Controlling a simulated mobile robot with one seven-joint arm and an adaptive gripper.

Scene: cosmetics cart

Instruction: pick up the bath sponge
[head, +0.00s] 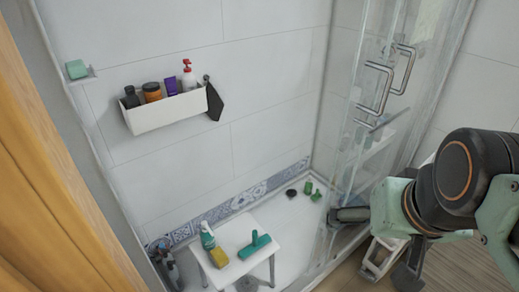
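A yellow sponge (218,257) lies near the left edge of a white stool (230,273) in the shower; it is the only clear sponge in view. A small teal block (77,69) rests on a wall shelf at the upper left; I cannot tell whether it is soap or a sponge. My gripper (381,259) is at the lower right, outside the shower, well apart from the stool. My arm partly hides it, and I cannot make out its finger opening. Nothing shows held in it.
A spray bottle (207,236) and a teal squeegee-like tool (254,245) share the stool. A white wall caddy (167,112) holds several bottles. The glass shower door (362,125) stands between my arm and part of the shower. Small green items (311,188) lie on the shower floor.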

